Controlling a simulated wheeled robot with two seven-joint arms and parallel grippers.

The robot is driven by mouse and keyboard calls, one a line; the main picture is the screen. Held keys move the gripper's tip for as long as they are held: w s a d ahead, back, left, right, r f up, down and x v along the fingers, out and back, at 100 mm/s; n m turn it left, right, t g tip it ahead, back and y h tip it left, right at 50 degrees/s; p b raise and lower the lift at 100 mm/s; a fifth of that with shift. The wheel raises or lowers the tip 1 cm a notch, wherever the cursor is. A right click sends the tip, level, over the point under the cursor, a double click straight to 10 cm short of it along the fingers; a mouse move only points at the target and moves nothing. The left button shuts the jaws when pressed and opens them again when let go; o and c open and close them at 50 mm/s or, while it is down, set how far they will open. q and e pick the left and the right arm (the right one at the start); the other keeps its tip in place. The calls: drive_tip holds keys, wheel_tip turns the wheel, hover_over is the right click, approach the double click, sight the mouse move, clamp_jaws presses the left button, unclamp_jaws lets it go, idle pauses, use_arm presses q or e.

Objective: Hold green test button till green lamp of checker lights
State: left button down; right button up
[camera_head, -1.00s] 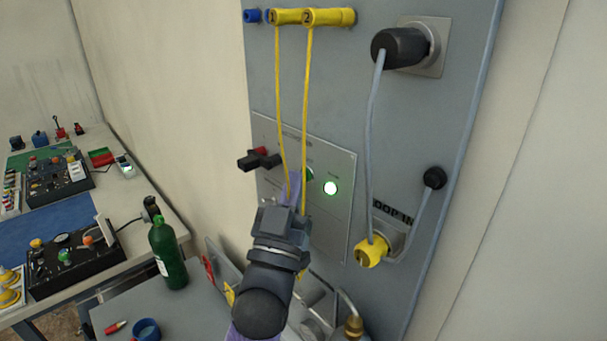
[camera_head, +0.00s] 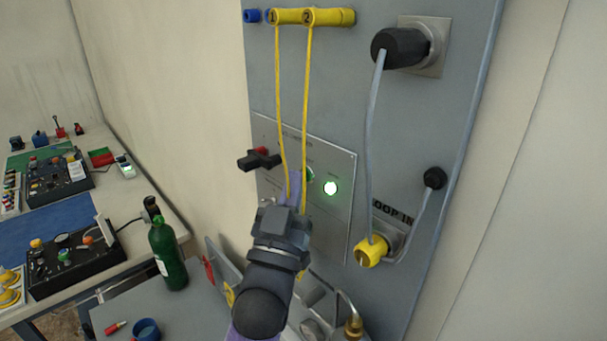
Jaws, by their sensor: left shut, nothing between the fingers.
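The checker panel (camera_head: 338,222) is a grey plate on the upright board. Its green lamp (camera_head: 331,188) glows bright, pale in the middle. The green test button (camera_head: 310,174) shows just left of the lamp, partly hidden by a yellow cord. My left gripper (camera_head: 292,194) reaches up from below, with its purplish fingertips shut and empty, below and left of the button. The fingertips are partly hidden by the wrist and cords, and I cannot tell whether they touch the panel. My right gripper is not in view.
Two yellow cords hang from yellow plugs (camera_head: 314,17) across the panel. A dark and red handle (camera_head: 259,160) juts out at left. A black plug (camera_head: 399,47) and yellow connector (camera_head: 371,252) are at right. A green bottle (camera_head: 167,252) stands on the bench at lower left.

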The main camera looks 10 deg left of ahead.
use_arm(q)
drive_tip(key=shift+s+a+p, duration=0.3)
drive_tip(key=shift+s+p, duration=0.1)
drive_tip(key=shift+s+a, duration=0.15)
drive_tip(key=shift+s, duration=0.05)
drive_tip(key=s+a+p, duration=0.1)
drive_tip(key=s, duration=0.1)
drive_tip(key=s+a+p, duration=0.1)
drive_tip(key=s+a, duration=0.1)
idle(0.4)
